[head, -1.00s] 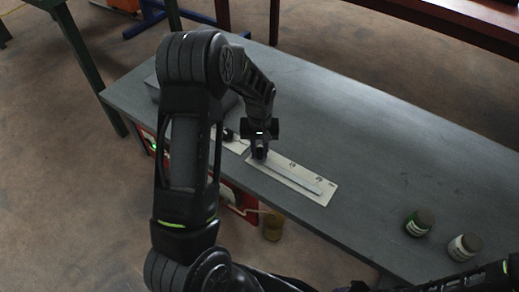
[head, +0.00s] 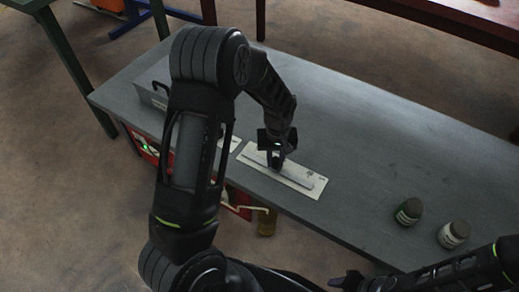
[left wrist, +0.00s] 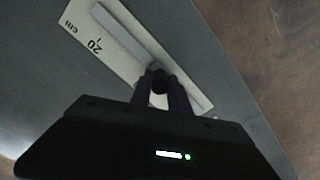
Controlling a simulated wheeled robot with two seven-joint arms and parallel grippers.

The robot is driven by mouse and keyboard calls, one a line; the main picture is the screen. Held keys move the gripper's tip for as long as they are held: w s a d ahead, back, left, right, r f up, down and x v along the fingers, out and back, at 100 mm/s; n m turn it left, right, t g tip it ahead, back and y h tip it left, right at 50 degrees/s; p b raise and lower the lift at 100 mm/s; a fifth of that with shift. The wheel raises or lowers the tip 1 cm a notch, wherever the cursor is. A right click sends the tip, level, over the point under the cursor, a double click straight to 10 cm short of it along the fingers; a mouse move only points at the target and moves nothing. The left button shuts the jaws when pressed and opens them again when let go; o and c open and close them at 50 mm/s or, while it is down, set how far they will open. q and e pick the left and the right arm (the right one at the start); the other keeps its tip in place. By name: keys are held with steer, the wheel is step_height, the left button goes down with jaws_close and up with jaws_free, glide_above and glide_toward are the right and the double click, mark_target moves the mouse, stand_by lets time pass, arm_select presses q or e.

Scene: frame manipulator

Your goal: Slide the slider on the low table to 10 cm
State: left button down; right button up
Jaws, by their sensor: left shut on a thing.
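The slider board (head: 298,185) is a pale plate with a raised grey rail lying on the low table (head: 350,150). In the left wrist view the board (left wrist: 108,57) shows a printed "20" and "cm" and the long rail (left wrist: 122,35). My left gripper (head: 275,163) comes down onto the rail, left of the board's middle in the head view. In the left wrist view its fingers are shut on a dark slider knob (left wrist: 159,80), mostly hidden between them. The scale beside the knob is hidden. My right gripper (head: 345,282) is at the bottom edge, its jaws unclear.
Two small jars, one dark green (head: 408,212) and one grey-lidded (head: 453,234), stand on the table to the right. A grey box (head: 152,97) sits at the table's left end, partly behind my left arm. The table behind the board is clear.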

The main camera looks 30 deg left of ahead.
mark_target(277, 158)
arm_select(q)
steer(key=shift+d, duration=0.35)
steer(key=c, duration=1.3)
jaws_free()
steer(key=shift+o, duration=0.2)
steer(key=shift+r, duration=0.15)
step_height(277, 158, up, 8)
steer(key=shift+f+p, duration=0.2)
steer(key=shift+p, duration=0.65)
